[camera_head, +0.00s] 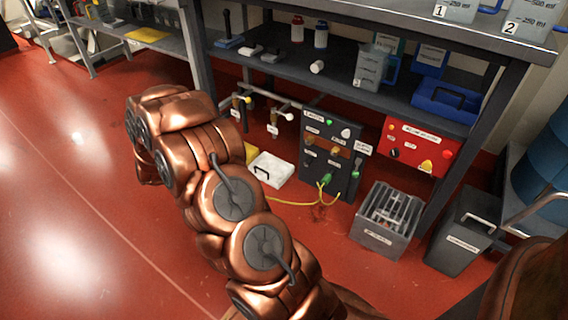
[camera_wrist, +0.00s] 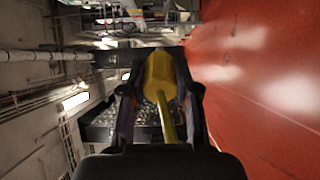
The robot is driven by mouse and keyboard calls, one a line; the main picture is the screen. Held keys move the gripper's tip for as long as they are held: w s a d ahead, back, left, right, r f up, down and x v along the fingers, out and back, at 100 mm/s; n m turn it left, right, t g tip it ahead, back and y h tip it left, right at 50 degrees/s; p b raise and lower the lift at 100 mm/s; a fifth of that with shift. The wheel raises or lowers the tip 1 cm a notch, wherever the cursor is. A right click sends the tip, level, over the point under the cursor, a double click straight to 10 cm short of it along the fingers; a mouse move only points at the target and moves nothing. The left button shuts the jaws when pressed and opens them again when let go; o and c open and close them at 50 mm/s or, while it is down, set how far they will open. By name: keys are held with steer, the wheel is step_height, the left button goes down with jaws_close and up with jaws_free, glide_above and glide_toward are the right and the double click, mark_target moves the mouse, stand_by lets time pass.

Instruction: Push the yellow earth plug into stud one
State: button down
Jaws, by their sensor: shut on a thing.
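In the wrist view my gripper (camera_wrist: 160,92) is shut on the yellow earth plug (camera_wrist: 160,70), with a finger on either side. A yellow stem or lead runs from the plug back toward the camera. In the head view my copper arm hides the gripper and the held plug. Two pale pipes with labelled fittings stand beyond the arm, a left fitting (camera_head: 238,106) and a right fitting (camera_head: 273,120). Their labels are too small to read, so I cannot tell which is stud one. No contact between plug and stud is visible.
A dark panel (camera_head: 345,150) with a green plug (camera_head: 327,180) and yellow leads stands under the bench. A white case (camera_head: 272,170), a grey slotted box (camera_head: 388,218), a red box (camera_head: 418,146) and a dark bin (camera_head: 464,230) are nearby. The red floor (camera_head: 85,190) at left is clear.

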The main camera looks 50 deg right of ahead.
steer(key=s+d+f+m+g+h, duration=0.3)
steer(key=s+d+f+m+h, duration=0.15)
steer(key=d+f, duration=0.65)
steer(key=s+d+f+m+g+h, duration=0.1)
steer(key=s+d+f+m+g, duration=0.1)
steer(key=s+d+f+g, duration=0.2)
steer(key=s+d+f+m+g+h, duration=0.2)
steer(key=s+d, duration=0.8)
steer(key=s, duration=0.5)
steer(key=s+d+f+m+g+h, duration=0.2)
steer(key=s+d+f+m+g, duration=0.1)
steer(key=s+d+f+g, duration=0.3)
steer(key=s+d+f, duration=0.1)
steer(key=s+f, duration=0.1)
steer(key=s, duration=0.1)
steer(key=shift+s+d+f+m+b, duration=0.2)
steer(key=shift+m+b, duration=0.15)
steer(key=shift+a+p, duration=0.1)
steer(key=shift+p, duration=0.35)
steer(key=shift+d+p, duration=0.65)
steer(key=shift+d, duration=2.2)
steer(key=shift+w, duration=0.1)
steer(key=shift+p, duration=0.55)
steer(key=shift+d, duration=2.4)
